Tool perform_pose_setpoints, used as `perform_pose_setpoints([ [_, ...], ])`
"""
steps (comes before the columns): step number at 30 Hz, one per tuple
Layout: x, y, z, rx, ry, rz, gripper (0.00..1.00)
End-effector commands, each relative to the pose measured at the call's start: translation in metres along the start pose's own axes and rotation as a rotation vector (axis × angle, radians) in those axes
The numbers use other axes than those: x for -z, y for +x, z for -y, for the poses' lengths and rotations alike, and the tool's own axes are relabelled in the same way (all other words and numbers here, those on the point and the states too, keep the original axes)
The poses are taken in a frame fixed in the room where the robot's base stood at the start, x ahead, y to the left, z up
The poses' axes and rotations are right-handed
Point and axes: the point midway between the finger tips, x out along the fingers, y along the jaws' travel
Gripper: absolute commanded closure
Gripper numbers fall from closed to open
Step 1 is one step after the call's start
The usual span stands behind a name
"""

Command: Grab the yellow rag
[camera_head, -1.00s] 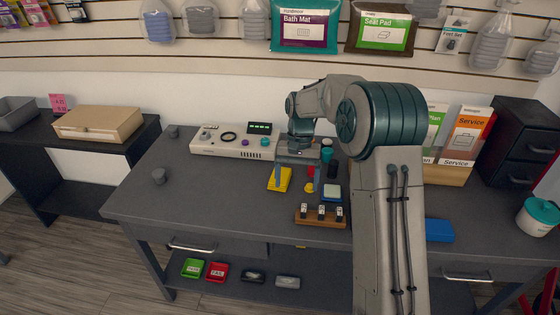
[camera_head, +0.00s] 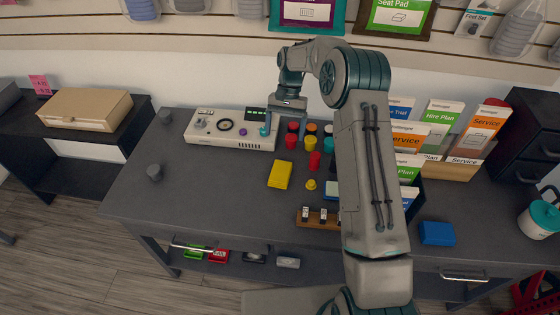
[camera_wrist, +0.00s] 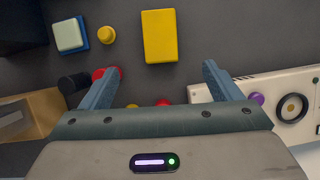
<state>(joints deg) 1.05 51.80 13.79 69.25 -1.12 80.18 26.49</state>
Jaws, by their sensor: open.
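The yellow rag (camera_head: 279,175) is a flat yellow rectangle lying on the dark grey workbench (camera_head: 210,200). In the wrist view the yellow rag (camera_wrist: 159,36) lies beyond my fingertips, roughly centred between them and apart from both. My gripper (camera_head: 276,128) is above the bench, behind the rag and near the right end of the white console. In the wrist view my gripper (camera_wrist: 158,72) has its two fingers spread wide with nothing between them.
The white console (camera_head: 232,130) stands at the back of the bench. Red and yellow pieces, a yellow knob (camera_head: 311,185) and a wooden block (camera_head: 312,217) stand right of the rag. A brochure rack and a blue box (camera_head: 436,233) are further right.

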Motion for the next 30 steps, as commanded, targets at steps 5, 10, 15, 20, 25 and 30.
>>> perform_pose_setpoints([
  [5, 0.000, 0.027, -0.004, 0.000, 0.005, 0.006, 0.15],
  [10, 0.001, 0.060, -0.006, 0.002, 0.011, 0.005, 0.15],
  [15, 0.001, 0.079, -0.004, 0.003, 0.008, 0.002, 0.15],
  [20, 0.000, 0.090, -0.003, 0.002, 0.005, 0.003, 0.15],
  [25, -0.002, 0.115, 0.000, 0.001, 0.004, 0.005, 0.15],
  [30, -0.001, 0.133, -0.001, 0.001, 0.004, 0.002, 0.15],
])
